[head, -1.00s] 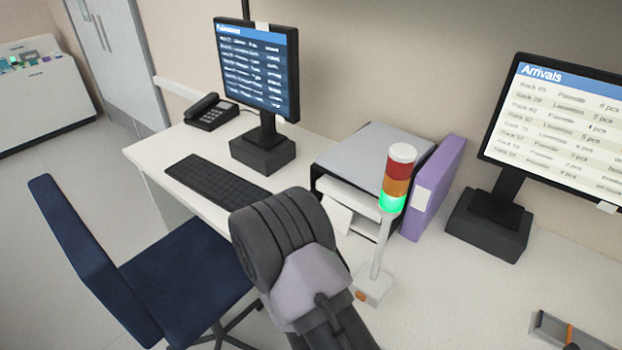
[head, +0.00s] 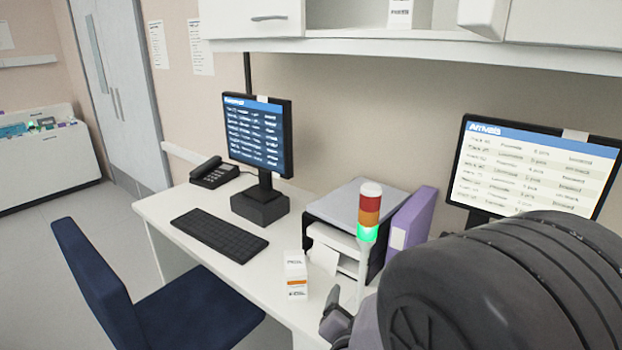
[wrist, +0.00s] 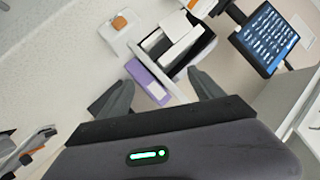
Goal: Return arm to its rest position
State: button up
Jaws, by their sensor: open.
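My gripper (wrist: 160,88) shows in the wrist view with its two dark fingers spread apart and nothing between them. A purple binder and a paper tray lie beyond the fingertips in that view. In the head view, a large dark joint of my arm fills the lower right and covers part of the desk.
A white box with an orange band (head: 296,275) stands on the desk (head: 190,205). Nearby are a signal light (head: 368,215), lit green, a paper tray (head: 350,205), a purple binder (head: 408,222), two monitors and a keyboard (head: 220,235). Cabinets (head: 255,20) hang above. A blue chair (head: 95,280) stands in front.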

jog(key=s+r+n+g+y, duration=0.2)
jog(key=s+r+g, duration=0.2)
jog(key=s, duration=0.8)
jog(key=s+d+r+n+g+y, duration=0.1)
jog(key=s+r+n+g+y, duration=0.1)
jog(key=s, duration=1)
notch_tip(320, 180, up, 3)
jog(key=shift+s+d+f+g, duration=0.1)
jog(key=shift+s+d+g, duration=0.2)
jog(key=shift+g, duration=0.6)
